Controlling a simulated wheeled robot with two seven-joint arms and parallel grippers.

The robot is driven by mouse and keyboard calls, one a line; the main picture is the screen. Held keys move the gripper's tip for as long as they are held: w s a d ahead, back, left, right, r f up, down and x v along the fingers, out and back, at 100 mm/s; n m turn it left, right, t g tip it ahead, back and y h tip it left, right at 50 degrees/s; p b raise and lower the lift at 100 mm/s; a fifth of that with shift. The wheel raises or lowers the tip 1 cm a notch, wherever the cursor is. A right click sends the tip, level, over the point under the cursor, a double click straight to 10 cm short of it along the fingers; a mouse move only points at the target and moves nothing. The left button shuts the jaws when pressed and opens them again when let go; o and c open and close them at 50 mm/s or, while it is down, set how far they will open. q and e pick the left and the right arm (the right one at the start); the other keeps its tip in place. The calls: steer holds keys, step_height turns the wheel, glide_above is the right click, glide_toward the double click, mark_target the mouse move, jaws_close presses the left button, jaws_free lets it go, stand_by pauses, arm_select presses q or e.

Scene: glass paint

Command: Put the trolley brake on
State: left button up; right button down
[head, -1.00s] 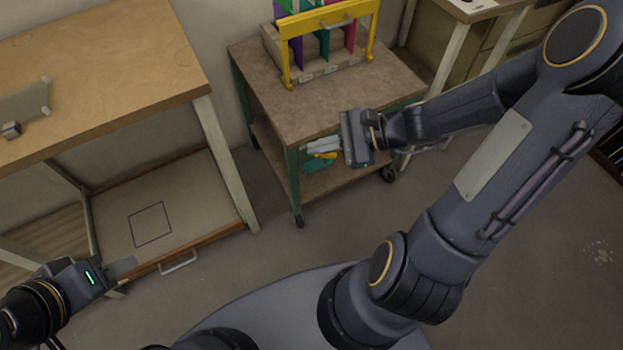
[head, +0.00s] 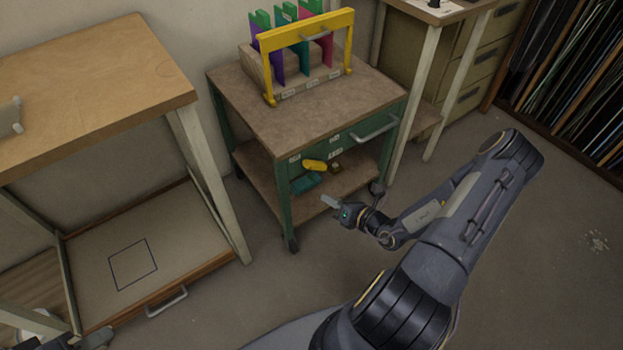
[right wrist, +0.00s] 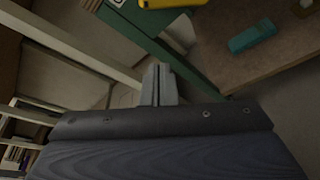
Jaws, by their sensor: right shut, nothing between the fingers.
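The trolley (head: 262,118) stands against the wall, with a green frame, a brown top and a brown lower shelf. Its front left castor (head: 291,244) and right castor (head: 378,188) show on the floor; I cannot make out a brake pedal on either. My right gripper (head: 329,201) is shut and empty, low in front of the trolley's open lower part, near the right castor in the picture. In the right wrist view its fingers (right wrist: 159,84) are together, beside a green trolley post and the lower shelf (right wrist: 270,65). Only a bit of my left gripper (head: 95,338) shows at the bottom left.
A yellow-handled rack (head: 309,32) with coloured dividers stands on the trolley. Yellow and teal items (head: 306,184) lie on its lower shelf. A wooden workbench (head: 90,75) is at left, with a low shelf (head: 185,225). Floor in front of the trolley is clear.

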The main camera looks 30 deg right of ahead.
mark_target(315, 166)
steer(key=shift+w, duration=0.1)
steer(key=w, duration=0.3)
steer(key=w+b, duration=0.1)
steer(key=w, duration=0.2)
steer(key=w+a+b, duration=0.1)
steer(key=w, duration=0.2)
steer(key=shift+w+f, duration=0.1)
steer(key=shift+f, duration=0.1)
steer(key=shift+d+r, duration=0.3)
steer(key=shift+r, duration=0.2)
